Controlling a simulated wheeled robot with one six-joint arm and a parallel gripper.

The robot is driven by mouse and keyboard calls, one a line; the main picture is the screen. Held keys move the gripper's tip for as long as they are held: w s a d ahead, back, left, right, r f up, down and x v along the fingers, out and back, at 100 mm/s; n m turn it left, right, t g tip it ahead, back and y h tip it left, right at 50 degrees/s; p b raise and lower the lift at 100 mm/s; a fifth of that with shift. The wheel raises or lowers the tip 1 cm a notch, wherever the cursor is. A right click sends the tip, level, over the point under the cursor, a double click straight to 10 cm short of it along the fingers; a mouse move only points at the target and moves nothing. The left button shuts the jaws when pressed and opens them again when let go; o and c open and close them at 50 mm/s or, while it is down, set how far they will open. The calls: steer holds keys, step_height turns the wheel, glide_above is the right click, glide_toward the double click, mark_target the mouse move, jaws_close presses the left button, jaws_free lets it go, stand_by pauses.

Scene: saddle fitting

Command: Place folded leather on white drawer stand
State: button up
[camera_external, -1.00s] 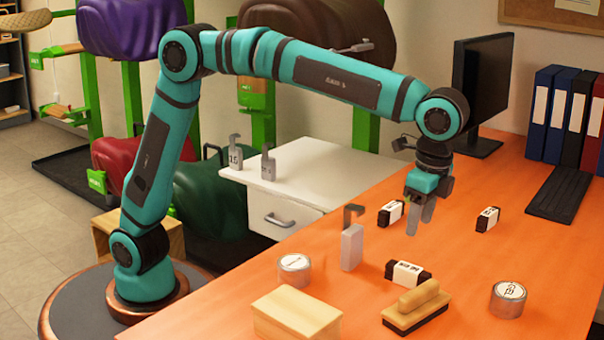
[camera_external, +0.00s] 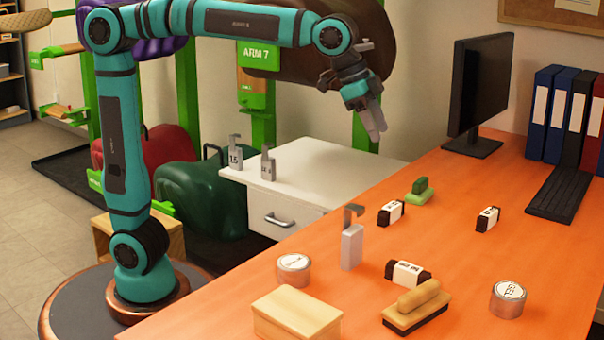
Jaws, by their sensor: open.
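The white drawer stand (camera_external: 318,170) is left of the orange table, with a handled drawer in its front. Two grey hook-topped tools (camera_external: 235,152) (camera_external: 267,163) stand upright on its left part; the rest of its top is bare. I cannot identify the folded leather for certain; several dark pieces with white labelled bands, one (camera_external: 391,213) near the table's left edge, others (camera_external: 488,219) (camera_external: 407,273) further right and nearer, lie on the table. My gripper (camera_external: 376,128) is open and empty, raised in the air at the stand's upper right, pointing down.
The orange table (camera_external: 460,250) also holds a green brush (camera_external: 420,191), a grey hook-topped tool (camera_external: 352,240), two round tins (camera_external: 293,270) (camera_external: 508,299), a wooden box (camera_external: 297,313) and a wooden brush (camera_external: 416,307). A monitor (camera_external: 480,90), keyboard (camera_external: 560,194) and binders stand behind.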

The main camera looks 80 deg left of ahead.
steer(key=s+a+r+n+t, duration=0.1)
steer(key=s+a+r+t, duration=0.2)
steer(key=s+a, duration=0.35)
steer(key=s+a+r+n+t, duration=0.25)
steer(key=s+a+r, duration=0.2)
steer(key=a, duration=0.35)
steer(key=s+a+n+t+y, duration=0.1)
steer(key=s+a+t, duration=0.2)
steer(key=s, duration=0.5)
steer(key=s+a+r+n+t, duration=0.1)
steer(key=s+a+t, duration=0.3)
steer(key=s+a, duration=0.2)
steer(key=shift+s+y, duration=0.4)
steer(key=shift+s, duration=0.55)
steer(key=shift+o, duration=1.1)
steer(key=shift+s+a+n, duration=0.1)
steer(key=shift+s+n, duration=0.15)
steer(key=o, duration=0.9)
steer(key=shift+s, duration=0.1)
